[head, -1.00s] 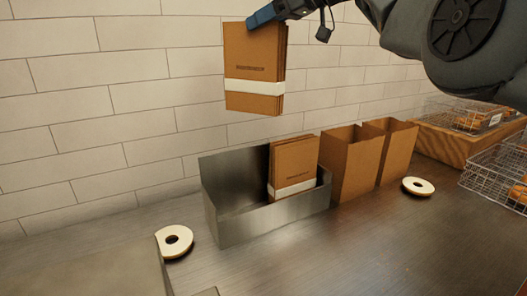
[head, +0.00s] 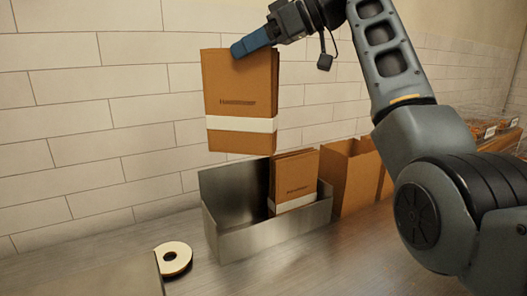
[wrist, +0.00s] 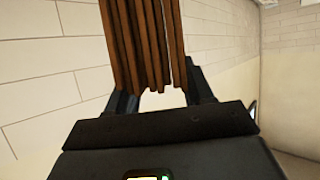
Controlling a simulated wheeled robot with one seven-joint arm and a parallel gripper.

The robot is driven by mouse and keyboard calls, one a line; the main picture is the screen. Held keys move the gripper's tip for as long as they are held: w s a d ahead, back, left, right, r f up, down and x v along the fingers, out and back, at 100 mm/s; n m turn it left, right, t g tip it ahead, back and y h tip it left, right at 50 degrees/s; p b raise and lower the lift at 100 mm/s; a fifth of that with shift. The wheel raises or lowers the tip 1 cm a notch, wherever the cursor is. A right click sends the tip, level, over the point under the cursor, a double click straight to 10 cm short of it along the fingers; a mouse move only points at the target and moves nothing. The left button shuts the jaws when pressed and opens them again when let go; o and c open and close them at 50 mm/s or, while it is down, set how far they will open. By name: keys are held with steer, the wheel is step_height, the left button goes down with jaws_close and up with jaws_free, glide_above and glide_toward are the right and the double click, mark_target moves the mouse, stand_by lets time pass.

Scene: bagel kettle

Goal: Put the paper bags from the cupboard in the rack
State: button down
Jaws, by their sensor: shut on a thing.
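My gripper (head: 256,42) is shut on the top edge of a bundle of brown paper bags (head: 238,88) with a white band. In the wrist view the bundle (wrist: 143,45) shows as several folded layers between the fingers. A second banded bundle of paper bags (head: 295,178) stands in the right part of the rack. The rack's left part looks empty. The cupboard cannot be made out.
Open brown bags (head: 349,178) stand right of the rack, partly behind my arm. A pale ring-shaped item (head: 174,258) lies on the counter at front left. Wire baskets (head: 495,132) are at the far right. A tiled wall (head: 100,120) rises behind.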

mark_target(252, 134)
step_height(252, 134, down, 16)
steer(key=p, duration=0.3)
steer(key=shift+f, duration=0.45)
steer(key=shift+f, duration=0.25)
steer(key=shift+c, duration=2.1)
jaws_free()
